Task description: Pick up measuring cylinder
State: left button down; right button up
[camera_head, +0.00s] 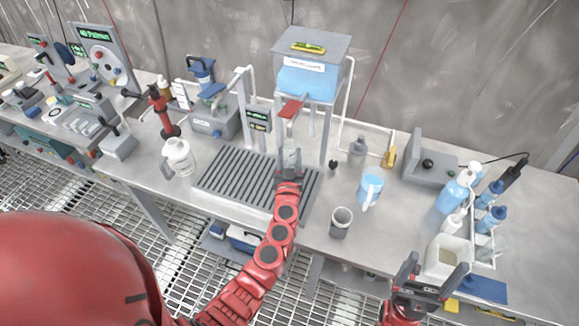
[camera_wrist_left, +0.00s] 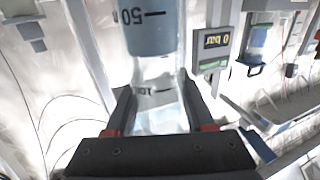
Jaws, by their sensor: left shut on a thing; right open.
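The measuring cylinder is a clear tube with dark marks, upright in the wrist view (camera_wrist_left: 153,70), where a "50" shows upside down on a bluish part. My left gripper (camera_wrist_left: 158,108) is shut on it, one dark finger on each side. In the head view the cylinder (camera_head: 291,155) shows small and pale just beyond my left gripper (camera_head: 289,172), over the back right part of the slotted drain tray. A red lever tap stands just above it. Its base is hidden. My right gripper (camera_head: 418,278) is open and empty, at the front edge by a white container.
A blue water tank (camera_head: 306,80) on legs stands behind the slotted tray (camera_head: 232,177). A blue jug (camera_head: 371,188), a grey cup (camera_head: 341,222) and a bottle rack (camera_head: 489,225) stand to the right. A white jug (camera_head: 178,157) stands left.

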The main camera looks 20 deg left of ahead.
pick_arm(q)
jog(key=shift+r, duration=0.1)
jog(key=r+b+v, duration=0.1)
jog(key=b+v, duration=0.3)
jog(key=v, duration=0.5)
jog(key=r+b+v, duration=0.2)
jog(key=b+v, duration=0.1)
jog(key=v, duration=0.6)
jog(key=shift+r+b, duration=0.3)
jog(key=shift+b, duration=0.1)
dwell(0.4)
